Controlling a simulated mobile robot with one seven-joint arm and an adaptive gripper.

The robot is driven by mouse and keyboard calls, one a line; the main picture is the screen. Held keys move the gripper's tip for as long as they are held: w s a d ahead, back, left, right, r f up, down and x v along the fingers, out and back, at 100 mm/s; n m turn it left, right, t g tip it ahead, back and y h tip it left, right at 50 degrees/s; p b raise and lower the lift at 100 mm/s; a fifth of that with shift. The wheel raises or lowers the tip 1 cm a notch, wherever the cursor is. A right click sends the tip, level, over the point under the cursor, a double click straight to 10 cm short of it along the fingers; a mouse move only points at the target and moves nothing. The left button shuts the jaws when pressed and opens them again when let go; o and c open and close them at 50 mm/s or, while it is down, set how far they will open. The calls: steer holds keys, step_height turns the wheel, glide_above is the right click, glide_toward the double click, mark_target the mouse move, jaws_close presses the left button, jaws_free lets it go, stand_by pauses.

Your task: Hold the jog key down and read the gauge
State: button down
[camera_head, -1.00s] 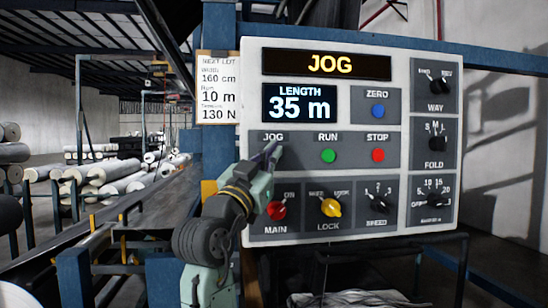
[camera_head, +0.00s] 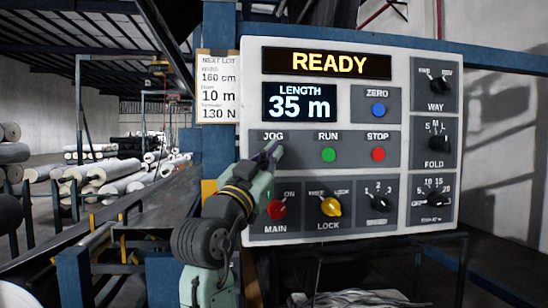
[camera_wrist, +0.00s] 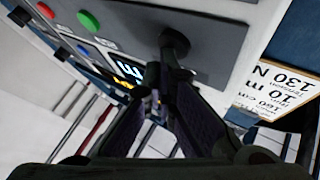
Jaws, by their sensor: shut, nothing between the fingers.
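The control panel (camera_head: 252,140) faces me, and its top display (camera_head: 330,63) reads READY. The length gauge (camera_head: 299,103) reads 35 m; part of this lit display also shows in the wrist view (camera_wrist: 128,73). The JOG label shows, but in the head view the key under it is hidden behind my gripper (camera_head: 271,152). In the wrist view a black jog key (camera_wrist: 175,42) stands out from the panel, close to the fingertips of my gripper (camera_wrist: 168,80). My gripper is shut and empty. I cannot tell whether its tips touch the key.
The green RUN button (camera_head: 328,155) and red STOP button (camera_head: 378,155) sit right of the jog key. The blue ZERO button (camera_head: 378,111) is above. The red MAIN knob (camera_head: 277,210) and yellow LOCK knob (camera_head: 330,207) are below. A lot card (camera_head: 218,88) hangs left, reading 10 m.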

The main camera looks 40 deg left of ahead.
steer(key=shift+s+d, duration=0.4)
steer(key=s+d, duration=0.1)
steer(key=d, duration=0.1)
steer(key=s+d+b, duration=0.1)
steer(key=s+d, duration=0.1)
steer(key=shift+s, duration=0.1)
stand_by(0.4)
steer(key=shift+a, duration=0.1)
